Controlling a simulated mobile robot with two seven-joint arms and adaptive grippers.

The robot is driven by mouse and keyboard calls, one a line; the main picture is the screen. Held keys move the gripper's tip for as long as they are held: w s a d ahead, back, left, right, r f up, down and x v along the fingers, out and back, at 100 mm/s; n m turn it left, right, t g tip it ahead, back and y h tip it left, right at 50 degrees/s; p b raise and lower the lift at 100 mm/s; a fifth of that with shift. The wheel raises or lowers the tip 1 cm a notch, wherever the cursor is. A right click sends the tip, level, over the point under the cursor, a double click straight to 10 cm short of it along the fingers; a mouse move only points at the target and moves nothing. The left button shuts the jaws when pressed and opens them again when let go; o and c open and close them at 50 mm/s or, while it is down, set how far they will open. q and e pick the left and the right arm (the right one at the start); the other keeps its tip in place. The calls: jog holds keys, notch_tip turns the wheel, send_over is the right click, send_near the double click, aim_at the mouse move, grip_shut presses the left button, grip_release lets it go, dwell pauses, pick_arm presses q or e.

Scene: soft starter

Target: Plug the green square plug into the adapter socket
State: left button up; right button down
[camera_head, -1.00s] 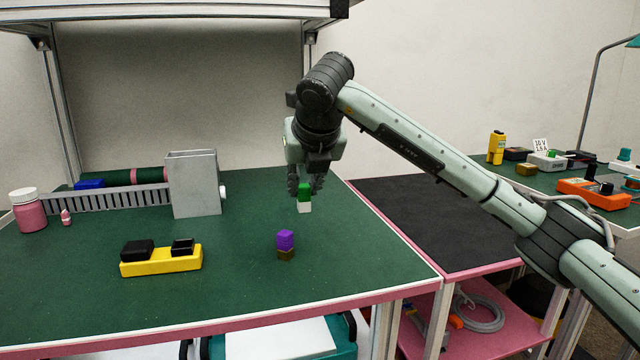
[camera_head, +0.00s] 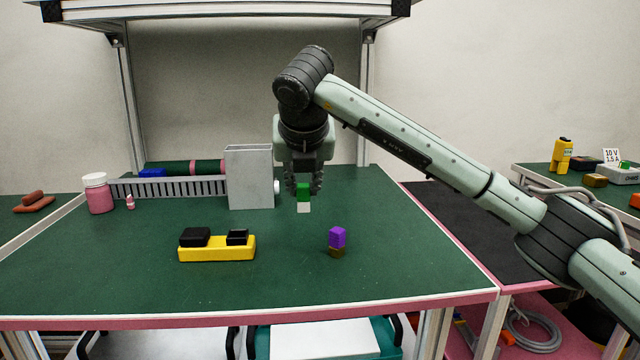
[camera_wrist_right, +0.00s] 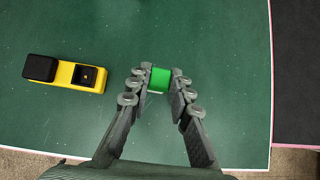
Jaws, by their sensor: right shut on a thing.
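The green square plug (camera_head: 303,190) has a green top and a white lower part. My right gripper (camera_head: 303,183) is shut on its green part and holds it upright above the table. The plug also shows between the fingertips in the right wrist view (camera_wrist_right: 160,78). The yellow adapter (camera_head: 217,255) lies on the table in front and to the left of the held plug. It bears a black block (camera_head: 195,237) on its left and an open black socket (camera_head: 237,237) on its right. The adapter is left of the gripper in the wrist view (camera_wrist_right: 66,74). My left gripper is not in view.
A purple block on a brown base (camera_head: 337,238) stands right of the adapter. A grey box (camera_head: 249,177) with a slatted strip stands behind. A pink bottle (camera_head: 98,194) is at the back left. The green table (camera_head: 400,265) is clear at right and front.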

jog(key=a, duration=1.2)
jog(key=shift+a, duration=0.3)
jog(key=shift+w, duration=0.1)
dwell(0.3)
jog(key=shift+f+b, duration=1.65)
jog(key=shift+b, duration=0.15)
jog(key=shift+b, duration=0.95)
dwell(0.5)
jog(key=shift+f+b, duration=1.25)
jog(key=shift+f, duration=0.15)
jog(key=c, duration=1.3)
grip_release()
jog(key=shift+r, duration=0.1)
